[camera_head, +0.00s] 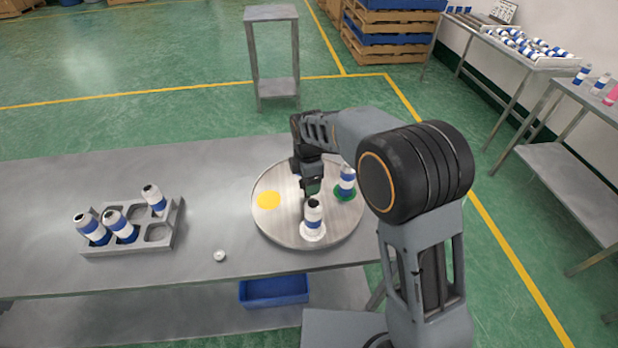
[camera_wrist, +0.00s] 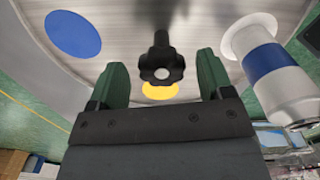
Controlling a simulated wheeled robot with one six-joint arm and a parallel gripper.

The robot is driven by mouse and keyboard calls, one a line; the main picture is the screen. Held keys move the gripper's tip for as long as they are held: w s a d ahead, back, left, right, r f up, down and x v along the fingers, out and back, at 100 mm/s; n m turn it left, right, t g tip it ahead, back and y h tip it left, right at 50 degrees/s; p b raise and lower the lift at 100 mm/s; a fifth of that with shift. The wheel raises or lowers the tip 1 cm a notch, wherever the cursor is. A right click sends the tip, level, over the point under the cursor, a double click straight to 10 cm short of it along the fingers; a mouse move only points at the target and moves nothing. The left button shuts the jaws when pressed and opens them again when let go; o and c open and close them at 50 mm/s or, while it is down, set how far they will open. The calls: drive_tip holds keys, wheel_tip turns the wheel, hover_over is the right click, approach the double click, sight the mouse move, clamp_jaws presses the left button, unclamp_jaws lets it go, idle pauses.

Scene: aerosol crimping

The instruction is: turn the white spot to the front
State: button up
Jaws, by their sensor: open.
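The round turntable (camera_head: 275,225) lies on the steel table. Its white spot (camera_head: 303,236) is at the near edge in the head view, with a blue-and-white can (camera_head: 313,215) standing on it. The white spot (camera_wrist: 233,40) is at the upper right in the wrist view. The yellow spot (camera_head: 268,200) is bare at the left; the green spot (camera_head: 345,195) at the right bears another can (camera_head: 347,181). A blue spot (camera_wrist: 74,34) is bare. My gripper (camera_head: 311,188) is over the turntable's middle, open, its fingers (camera_wrist: 162,78) either side of a black star-shaped knob (camera_wrist: 161,60), with gaps visible.
A grey rack (camera_head: 133,245) with several cans stands on the table at the left. A small round white piece (camera_head: 219,256) lies between the rack and turntable. A can on the white spot stands close beside my gripper. The table's far left is clear.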

wheel_tip(320, 180, up, 14)
drive_tip(key=shift+b, duration=0.4)
idle(0.3)
drive_tip(key=shift+f, duration=0.1)
